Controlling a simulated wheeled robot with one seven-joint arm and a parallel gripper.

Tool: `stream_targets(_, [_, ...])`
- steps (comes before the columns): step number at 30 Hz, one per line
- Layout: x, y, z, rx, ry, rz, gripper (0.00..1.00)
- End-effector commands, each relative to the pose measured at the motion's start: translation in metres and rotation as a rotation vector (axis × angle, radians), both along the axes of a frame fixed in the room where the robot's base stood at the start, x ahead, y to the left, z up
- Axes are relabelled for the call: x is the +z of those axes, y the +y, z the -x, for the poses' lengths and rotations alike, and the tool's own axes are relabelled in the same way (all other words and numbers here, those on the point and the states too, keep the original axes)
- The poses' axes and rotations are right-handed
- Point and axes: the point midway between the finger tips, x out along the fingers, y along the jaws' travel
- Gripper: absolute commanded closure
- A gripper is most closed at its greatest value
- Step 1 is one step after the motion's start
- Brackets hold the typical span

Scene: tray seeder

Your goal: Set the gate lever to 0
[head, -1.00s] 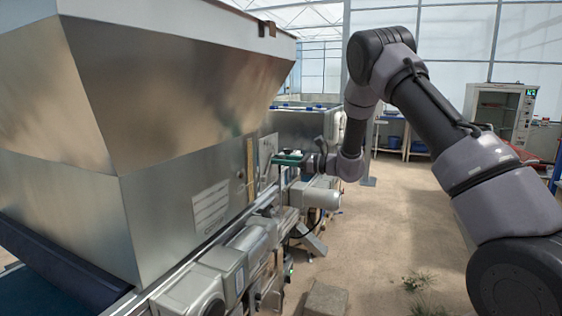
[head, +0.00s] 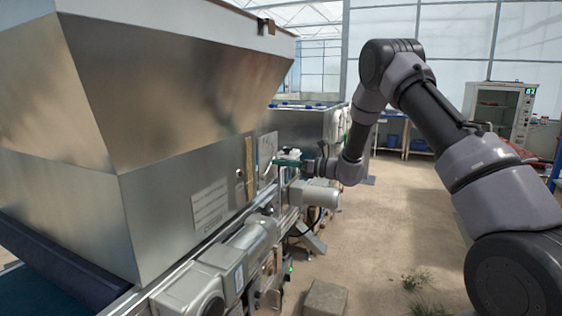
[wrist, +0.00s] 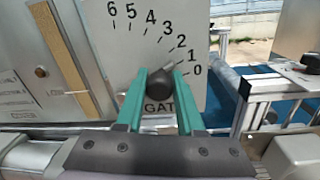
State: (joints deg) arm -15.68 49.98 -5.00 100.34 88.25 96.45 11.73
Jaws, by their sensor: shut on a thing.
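The gate scale plate (wrist: 112,45) fills the upper middle of the wrist view, with the numbers 0 to 6 in an arc. The 0 is at the lower right end and 6 at the upper left. The word GATE is partly hidden by a finger. The gate lever's dark round knob (wrist: 160,84) sits left of the 0 and 1 marks. My gripper (wrist: 160,74) is shut on this knob, one teal finger on either side. The lever's exact reading is hard to tell. In the head view my gripper (head: 288,162) is at the plate (head: 267,152), small and partly hidden.
The large metal hopper (head: 170,110) fills the left of the head view. A motor (head: 315,193) sticks out below my gripper. In the wrist view a wooden strip (wrist: 62,55) stands left of the plate. The floor (head: 375,230) to the right is mostly clear.

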Motion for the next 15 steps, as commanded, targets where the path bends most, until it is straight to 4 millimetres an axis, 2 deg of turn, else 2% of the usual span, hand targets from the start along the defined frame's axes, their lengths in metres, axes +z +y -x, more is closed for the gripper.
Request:
stream_targets(6, [-0.011, -0.003, -0.005, -0.002, 0.131, -0.046, 1.0])
stream_targets(15, [-0.019, -0.003, -0.007, -0.001, 0.23, -0.082, 1.0])
